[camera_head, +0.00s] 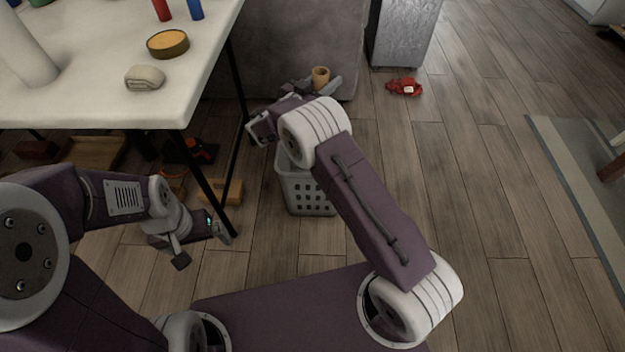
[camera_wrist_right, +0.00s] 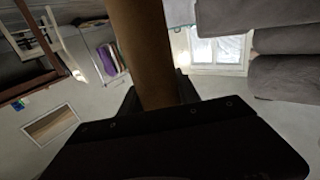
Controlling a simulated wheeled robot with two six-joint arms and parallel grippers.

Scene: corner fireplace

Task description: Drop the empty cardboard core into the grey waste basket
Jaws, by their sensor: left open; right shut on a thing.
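The cardboard core (camera_head: 320,75) is a short tan tube with an open top. In the head view it shows above and behind the waste basket, partly hidden by my right gripper (camera_head: 324,86), which is shut on it. In the right wrist view the core (camera_wrist_right: 145,50) is a brown cylinder rising from between the fingers. The grey waste basket (camera_head: 309,198) stands on the floor with holes in its side. My right arm hides most of its rim and opening. My left gripper (camera_head: 203,250) is open and empty, low, left of the basket.
A white table (camera_head: 100,105) at the left holds a bowl (camera_head: 168,43), a rolled cloth (camera_head: 145,77) and bottles. Its dark legs stand left of the basket. A grey upholstered block (camera_head: 285,40) stands behind. A red item (camera_head: 405,87) lies on the open floor at right.

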